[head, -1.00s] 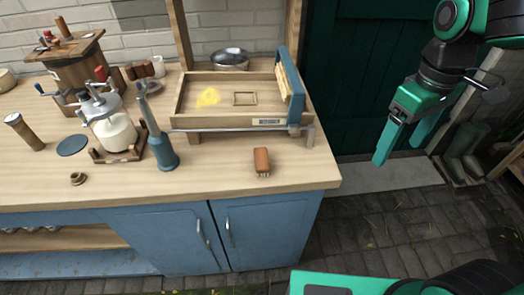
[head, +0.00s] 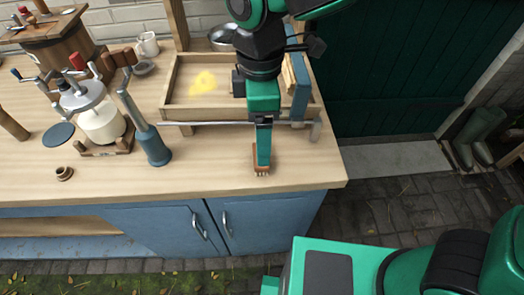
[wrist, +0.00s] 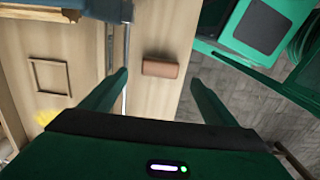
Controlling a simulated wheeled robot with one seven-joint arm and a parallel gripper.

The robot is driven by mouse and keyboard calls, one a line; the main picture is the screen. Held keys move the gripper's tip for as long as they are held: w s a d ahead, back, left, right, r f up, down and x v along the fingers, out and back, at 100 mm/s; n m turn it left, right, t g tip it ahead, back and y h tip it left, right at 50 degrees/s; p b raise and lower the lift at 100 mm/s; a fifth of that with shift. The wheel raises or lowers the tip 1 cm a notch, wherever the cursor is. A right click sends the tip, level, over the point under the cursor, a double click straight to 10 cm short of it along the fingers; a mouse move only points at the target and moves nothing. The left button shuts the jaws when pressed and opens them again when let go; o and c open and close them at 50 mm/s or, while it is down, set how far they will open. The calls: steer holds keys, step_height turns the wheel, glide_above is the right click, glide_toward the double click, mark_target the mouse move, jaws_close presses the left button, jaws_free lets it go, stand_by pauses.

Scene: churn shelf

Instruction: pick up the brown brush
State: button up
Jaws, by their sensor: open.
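The brown brush (head: 261,170) lies near the front right edge of the wooden worktop, its pale bristles toward the front edge. In the head view my gripper (head: 263,160) hangs over it and hides most of it. In the wrist view the brush (wrist: 160,68) is a plain brown block, lying ahead between the lines of the two spread fingers. My gripper (wrist: 158,85) is open and empty there. I cannot tell the exact height left between fingertips and brush.
A separator with a white jar (head: 101,125) is farther left. The worktop (head: 215,180) around the brush is clear.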

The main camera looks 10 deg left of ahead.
step_height(320, 180, down, 8)
steer(key=shift+f, duration=0.1)
stand_by(0.4)
steer(key=c, duration=1.2)
steer(key=shift+c, duration=0.3)
